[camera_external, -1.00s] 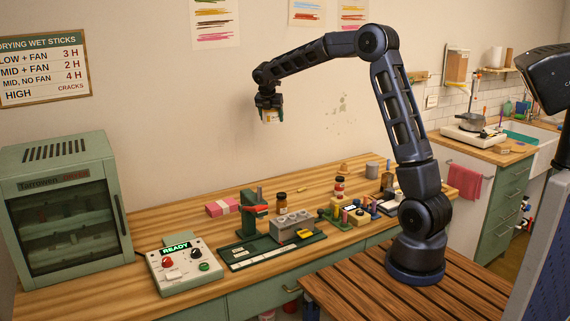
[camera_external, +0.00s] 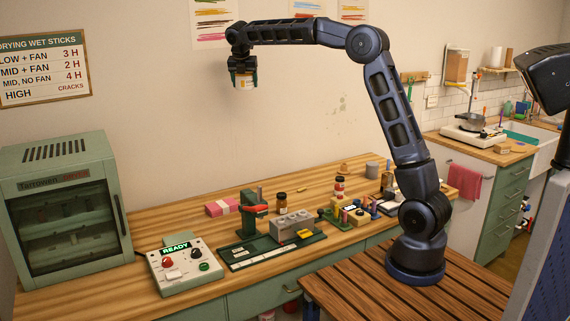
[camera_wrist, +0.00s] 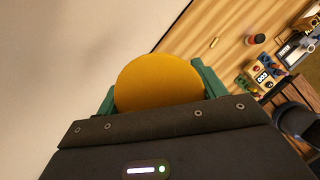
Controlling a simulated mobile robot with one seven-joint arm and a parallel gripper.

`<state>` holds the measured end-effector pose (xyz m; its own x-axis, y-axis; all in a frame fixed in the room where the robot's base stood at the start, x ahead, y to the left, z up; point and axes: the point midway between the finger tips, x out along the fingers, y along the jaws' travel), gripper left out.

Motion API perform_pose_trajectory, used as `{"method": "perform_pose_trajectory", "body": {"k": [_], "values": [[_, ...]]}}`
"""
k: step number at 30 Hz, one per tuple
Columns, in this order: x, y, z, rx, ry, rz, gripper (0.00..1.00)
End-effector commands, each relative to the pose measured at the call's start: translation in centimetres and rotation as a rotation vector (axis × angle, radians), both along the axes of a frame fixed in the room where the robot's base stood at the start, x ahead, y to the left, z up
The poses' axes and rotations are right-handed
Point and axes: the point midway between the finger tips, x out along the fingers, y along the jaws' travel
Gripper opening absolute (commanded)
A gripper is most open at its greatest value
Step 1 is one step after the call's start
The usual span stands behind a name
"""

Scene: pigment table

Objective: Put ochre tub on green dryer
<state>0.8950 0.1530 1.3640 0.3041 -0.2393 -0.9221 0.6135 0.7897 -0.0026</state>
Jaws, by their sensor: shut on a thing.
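My gripper (camera_external: 244,79) is shut on the ochre tub (camera_external: 245,84), high above the table near the back wall. In the wrist view the tub's round ochre top (camera_wrist: 160,82) sits between the two green fingers. The green dryer (camera_external: 75,148) stands at the left end of the table, lower than the gripper and to its left. Its glass front door (camera_external: 68,222) looks closed, and shelves show dimly behind it. The dryer's flat top has a slotted vent (camera_external: 57,150) and is otherwise bare.
A control box (camera_external: 185,268) reading READY stands to the right of the dryer. A green press (camera_external: 252,215), a grey mould block (camera_external: 292,224), a pink block (camera_external: 221,207) and jars (camera_external: 281,203) stand further right on the table. The air between gripper and dryer is clear.

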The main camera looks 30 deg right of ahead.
Motion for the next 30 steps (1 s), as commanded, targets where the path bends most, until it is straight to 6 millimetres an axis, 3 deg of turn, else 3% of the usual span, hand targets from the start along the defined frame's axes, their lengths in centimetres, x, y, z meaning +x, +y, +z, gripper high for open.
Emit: {"method": "perform_pose_trajectory", "body": {"k": [1,3,14,23,30], "values": [[-0.2,2.5,0.1,0.000,-0.001,0.035,0.37],[-0.4,5.5,0.3,-0.001,-0.003,0.078,0.37],[-3.9,21.0,0.7,-0.002,-0.005,0.294,0.37],[-9.2,33.0,0.9,-0.003,-0.006,0.466,0.37],[-14.9,41.9,0.8,-0.002,-0.007,0.601,0.37]]}}
